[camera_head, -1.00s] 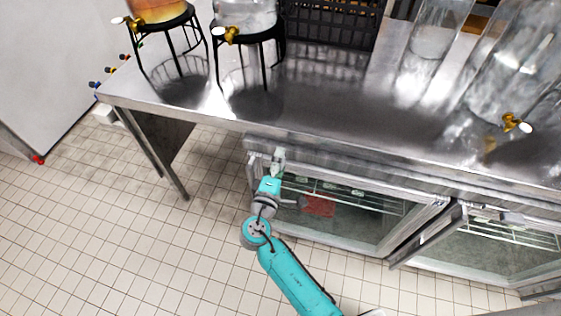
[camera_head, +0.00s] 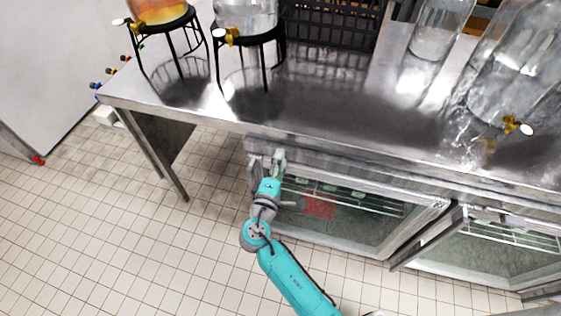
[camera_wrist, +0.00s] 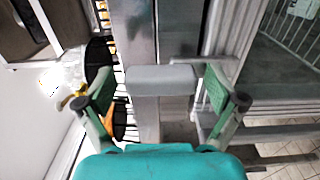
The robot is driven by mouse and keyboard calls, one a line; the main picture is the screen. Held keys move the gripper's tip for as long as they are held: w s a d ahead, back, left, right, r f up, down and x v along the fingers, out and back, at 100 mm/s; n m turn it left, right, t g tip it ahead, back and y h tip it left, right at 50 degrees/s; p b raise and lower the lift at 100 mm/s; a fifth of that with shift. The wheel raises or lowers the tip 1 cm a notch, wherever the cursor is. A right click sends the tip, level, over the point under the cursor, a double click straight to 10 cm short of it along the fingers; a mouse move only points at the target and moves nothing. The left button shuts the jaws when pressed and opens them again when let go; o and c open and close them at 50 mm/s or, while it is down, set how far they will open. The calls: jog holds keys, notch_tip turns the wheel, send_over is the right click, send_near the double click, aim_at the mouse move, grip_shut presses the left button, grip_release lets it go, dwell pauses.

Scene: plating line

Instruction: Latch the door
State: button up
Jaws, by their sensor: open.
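The left glass door (camera_head: 345,214) of the under-counter cabinet has a metal frame, with wire shelves and a red item behind it. My gripper (camera_head: 266,163) is at the upper left corner of this door, just below the counter edge. In the wrist view my gripper (camera_wrist: 161,82) is open, with its two green-padded fingers well apart. A grey bar-like piece (camera_wrist: 163,78), perhaps the latch, lies between the fingers in the picture. I cannot tell whether the fingers touch it. My gripper and wrist partly hide that corner in the head view.
The steel counter (camera_head: 330,110) overhangs the cabinet. It carries two drink dispensers on black stands (camera_head: 248,40), a black crate (camera_head: 330,22) and large glass jars (camera_head: 515,75). A second glass door (camera_head: 485,250) is at the right. The tiled floor (camera_head: 90,230) at left is clear.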

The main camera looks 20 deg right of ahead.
jog(key=v, duration=1.1)
jog(key=shift+s+a, duration=0.15)
jog(key=shift+s, duration=0.15)
jog(key=s+d+f+g+y, duration=0.1)
jog(key=s+d+f+y, duration=0.3)
jog(key=s+f, duration=0.3)
jog(key=s+d+f+g+y, duration=0.1)
jog(key=s+d+f+y, duration=0.35)
jog(key=s, duration=0.45)
jog(key=s+a+r+m+y, duration=0.1)
jog(key=s+r+m+y, duration=0.25)
jog(key=s, duration=0.75)
jog(key=s+r+m+t, duration=0.1)
jog(key=s+r+m, duration=0.2)
jog(key=r, duration=0.3)
jog(key=s+r+m+t+h, duration=0.1)
jog(key=s+r+m, duration=0.3)
jog(key=r, duration=0.2)
jog(key=shift+s+d+r, duration=0.25)
jog(key=shift+d+r, duration=0.05)
jog(key=shift+d, duration=0.05)
